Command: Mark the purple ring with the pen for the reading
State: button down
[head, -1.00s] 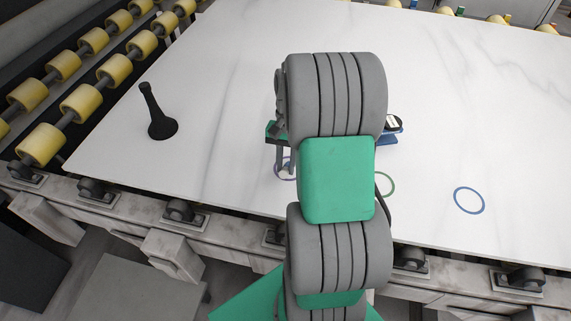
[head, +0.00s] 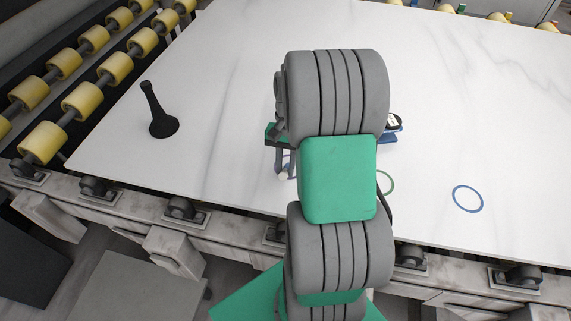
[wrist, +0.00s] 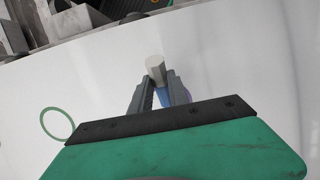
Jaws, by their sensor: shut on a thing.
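My gripper (wrist: 160,92) is shut on the pen, whose pale grey end (wrist: 155,67) sticks out past the fingertips in the wrist view. In the head view my gripper (head: 284,170) is low over the slab near its front edge, partly hidden by my arm. The purple ring (head: 292,161) is a thin outline there, mostly covered by my gripper and arm. In the wrist view only a bluish-purple patch shows behind the fingers. Whether the pen touches the slab I cannot tell.
A green ring (head: 387,183) and a blue ring (head: 468,199) lie to the right on the white slab (head: 235,80). A black stand (head: 160,121) stands at left. A blue device (head: 394,126) is partly hidden behind my arm. Yellow rollers (head: 80,100) run beyond the left edge.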

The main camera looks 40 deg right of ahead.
jog(key=shift+s+a+p, duration=0.75)
jog(key=shift+a+p, duration=0.05)
jog(key=shift+a, duration=0.1)
dwell(1.7)
jog(key=p+v, duration=0.4)
jog(key=s+a+p+v, duration=0.1)
jog(key=p+v, duration=0.1)
jog(key=shift+r, duration=0.6)
